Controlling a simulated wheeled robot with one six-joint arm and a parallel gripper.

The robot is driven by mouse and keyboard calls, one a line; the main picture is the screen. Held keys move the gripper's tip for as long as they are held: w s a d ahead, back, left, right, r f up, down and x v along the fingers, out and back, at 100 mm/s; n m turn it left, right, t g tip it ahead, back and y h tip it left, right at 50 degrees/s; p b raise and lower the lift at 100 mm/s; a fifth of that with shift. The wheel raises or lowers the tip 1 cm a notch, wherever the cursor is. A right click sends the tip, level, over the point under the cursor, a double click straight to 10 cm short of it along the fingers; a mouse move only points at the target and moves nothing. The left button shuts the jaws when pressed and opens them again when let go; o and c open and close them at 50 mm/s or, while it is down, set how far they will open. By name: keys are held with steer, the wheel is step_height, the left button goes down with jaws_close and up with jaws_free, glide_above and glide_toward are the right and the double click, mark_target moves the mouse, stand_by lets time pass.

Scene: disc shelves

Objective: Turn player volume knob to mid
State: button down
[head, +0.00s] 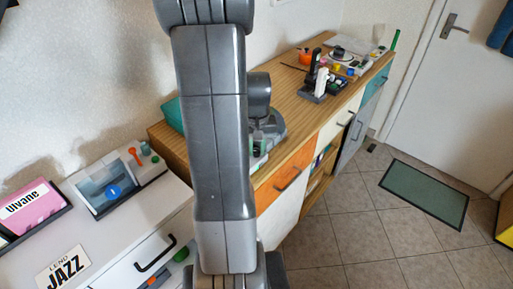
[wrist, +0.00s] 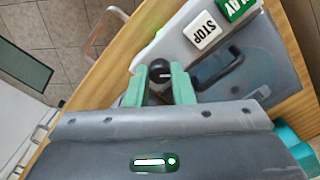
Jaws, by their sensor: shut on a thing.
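The volume knob (wrist: 160,73) is a small black knob with a light mark, on the white control strip of the player (wrist: 175,47) in the wrist view. My gripper (wrist: 160,72) has its two green fingers on either side of the knob and is shut on it. The mark's exact setting is too small to read. The STOP button (wrist: 202,30) and the green PLAY button (wrist: 236,6) sit on the same strip. In the head view, my arm hides most of the player (head: 274,128) and the knob.
The player stands on a long wooden sideboard (head: 285,90) with a teal box (head: 173,113) behind. Black and white items (head: 321,82) stand farther along it. A white cabinet with a JAZZ sign (head: 63,268) is at lower left. A green mat (head: 424,192) lies on the tiled floor.

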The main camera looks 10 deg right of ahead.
steer(key=m, duration=0.4)
steer(key=shift+m, duration=0.3)
steer(key=m, duration=0.4)
steer(key=shift+m+b, duration=0.3)
steer(key=shift+m, duration=0.1)
steer(key=c, duration=1.3)
jaws_free()
steer(key=shift+o, duration=0.2)
